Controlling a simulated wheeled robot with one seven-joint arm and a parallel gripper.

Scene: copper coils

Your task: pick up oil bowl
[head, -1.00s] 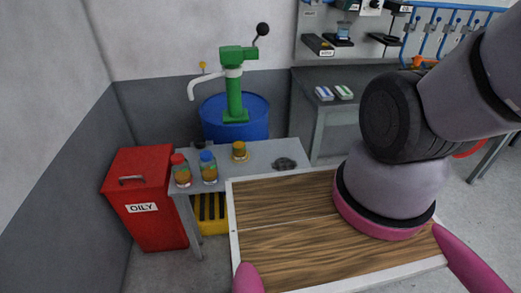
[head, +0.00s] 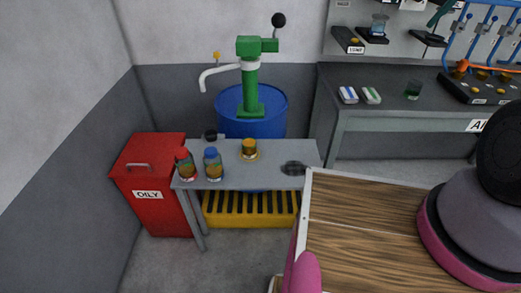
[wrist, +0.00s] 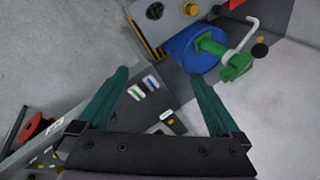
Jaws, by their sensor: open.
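A small dark bowl (head: 211,135) stands at the back of the small grey table (head: 232,177), under the spout of the green pump. An amber jar (head: 249,148) stands to its right on a small round base. I cannot tell for sure which of these is the oil bowl. My gripper (wrist: 160,75) shows in the wrist view with its two teal fingers spread apart and nothing between them. In that view the table's corner lies at the top, well beyond the fingertips. My gripper is out of the head view.
Two bottles, one red-capped (head: 186,165) and one blue-capped (head: 212,164), stand at the table's front left. A dark rag (head: 293,168) lies at its right. A red OILY bin (head: 150,185), blue drum (head: 270,110), yellow grate (head: 250,210) and workbench (head: 345,130) surround it.

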